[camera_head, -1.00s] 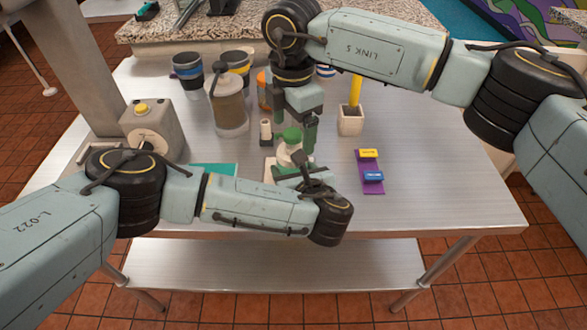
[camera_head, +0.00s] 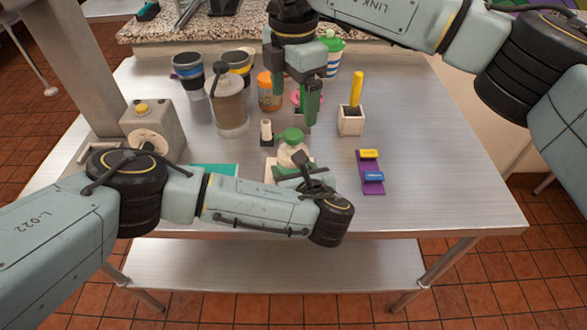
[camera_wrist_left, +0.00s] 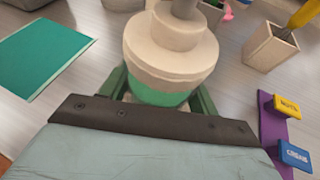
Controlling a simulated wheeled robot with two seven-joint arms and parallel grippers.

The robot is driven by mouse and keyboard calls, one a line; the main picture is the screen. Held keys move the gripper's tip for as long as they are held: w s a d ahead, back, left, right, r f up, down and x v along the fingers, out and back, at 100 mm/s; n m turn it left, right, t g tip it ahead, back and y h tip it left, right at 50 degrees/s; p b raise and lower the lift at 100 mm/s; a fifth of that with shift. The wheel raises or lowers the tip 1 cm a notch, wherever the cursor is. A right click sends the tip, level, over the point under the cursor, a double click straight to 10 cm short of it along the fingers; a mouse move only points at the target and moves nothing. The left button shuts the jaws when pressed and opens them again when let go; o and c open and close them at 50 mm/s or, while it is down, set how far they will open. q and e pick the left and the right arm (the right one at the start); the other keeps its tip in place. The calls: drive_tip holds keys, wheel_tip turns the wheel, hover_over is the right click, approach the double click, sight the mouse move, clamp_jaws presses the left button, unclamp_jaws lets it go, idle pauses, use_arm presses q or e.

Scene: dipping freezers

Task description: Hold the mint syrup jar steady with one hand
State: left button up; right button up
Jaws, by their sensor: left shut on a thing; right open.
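My left gripper (camera_wrist_left: 160,98) is shut on the jar, a finger on each side; in the head view my own wrist partly hides the grip. My right gripper (camera_head: 295,100) points down behind the jar, open and apart from it. A pink item shows partly between its fingers.
Behind are a brown-filled dispenser (camera_head: 229,108), an orange-lidded jar (camera_head: 269,92) and dark cups (camera_head: 188,70). A box with a yellow stick (camera_head: 351,122) and a purple label strip (camera_head: 370,183) stand right. A teal mat (camera_wrist_left: 42,55) lies left. The table's right front is clear.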

use_arm(q)
drive_tip(key=o, duration=1.5)
drive_tip(key=shift+c, duration=0.2)
drive_tip(key=shift+s, duration=0.1)
drive_tip(key=v, duration=0.9)
drive_tip(key=shift+d+r, duration=0.1)
drive_tip(key=shift+d, duration=0.1)
drive_tip(key=shift+v, duration=1.3)
drive_tip(key=shift+s+a, duration=0.15)
